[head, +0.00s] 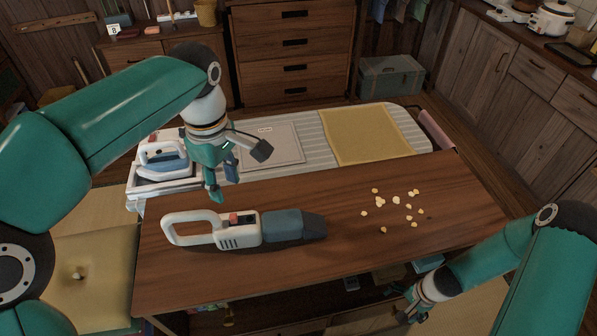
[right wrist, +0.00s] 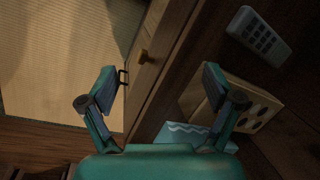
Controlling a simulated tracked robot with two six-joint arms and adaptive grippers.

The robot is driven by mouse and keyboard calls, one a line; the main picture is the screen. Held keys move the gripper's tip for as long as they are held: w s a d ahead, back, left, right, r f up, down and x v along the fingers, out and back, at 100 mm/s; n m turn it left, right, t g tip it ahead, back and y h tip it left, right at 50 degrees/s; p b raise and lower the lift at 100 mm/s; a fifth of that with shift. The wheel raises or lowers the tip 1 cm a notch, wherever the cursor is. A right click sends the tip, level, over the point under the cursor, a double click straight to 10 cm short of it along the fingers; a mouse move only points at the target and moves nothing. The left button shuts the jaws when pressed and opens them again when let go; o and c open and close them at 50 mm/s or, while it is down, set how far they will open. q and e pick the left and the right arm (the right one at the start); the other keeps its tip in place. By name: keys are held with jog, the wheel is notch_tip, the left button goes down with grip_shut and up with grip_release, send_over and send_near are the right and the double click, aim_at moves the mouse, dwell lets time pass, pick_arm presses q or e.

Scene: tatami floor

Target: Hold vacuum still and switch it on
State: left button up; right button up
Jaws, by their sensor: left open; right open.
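A handheld vacuum (head: 243,229) lies on its side of the wooden table (head: 420,188), its white loop handle to the left and its dark nozzle to the right. A red switch (head: 243,218) shows on top of its body. My left gripper (head: 238,172) is open and empty, above the table's back edge, behind and above the vacuum, not touching it. My right gripper (head: 408,305) is low at the table's front edge, right of the vacuum and away from it. In the right wrist view my right gripper (right wrist: 170,90) is open with nothing between its fingers.
Several pale crumbs (head: 409,205) lie on the table right of the nozzle. Behind it an ironing board (head: 310,135) holds an iron (head: 163,157) and a yellow cloth (head: 365,135). The right wrist view shows a remote-like object (right wrist: 258,35) beside a wooden edge.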

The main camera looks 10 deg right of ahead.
jog(key=d+r+m+t+h, duration=0.1)
jog(key=d+r+m, duration=0.4)
jog(key=d, duration=0.5)
jog(key=s+d+r+m+t+h, duration=0.1)
jog(key=d+r+m+t+h, duration=0.1)
jog(key=d+r, duration=0.6)
jog(key=d+r+m+t+h, duration=0.1)
jog(key=d+r+m, duration=0.3)
jog(key=d, duration=0.7)
jog(key=w+a+r+n+t, duration=0.25)
jog(key=w+r+n, duration=0.45)
jog(key=r, duration=0.6)
jog(key=w+a+r+n+t, duration=0.25)
jog(key=w+r+n, duration=0.35)
jog(key=w+r, duration=0.55)
jog(key=w+a+n+g+y, duration=0.25)
jog(key=a+n, duration=0.35)
jog(key=a, duration=0.6)
jog(key=w+a+n+g+y, duration=0.25)
jog(key=a+n, duration=0.35)
jog(key=a, duration=0.6)
jog(key=n+g+h, duration=0.3)
jog(key=n+g, duration=0.2)
jog(key=n, duration=1)
send_over(300, 224)
jog(key=w, duration=0.2)
jog(key=f, duration=1.6)
jog(key=shift+w+d, duration=0.1)
jog(key=shift+d, duration=0.1)
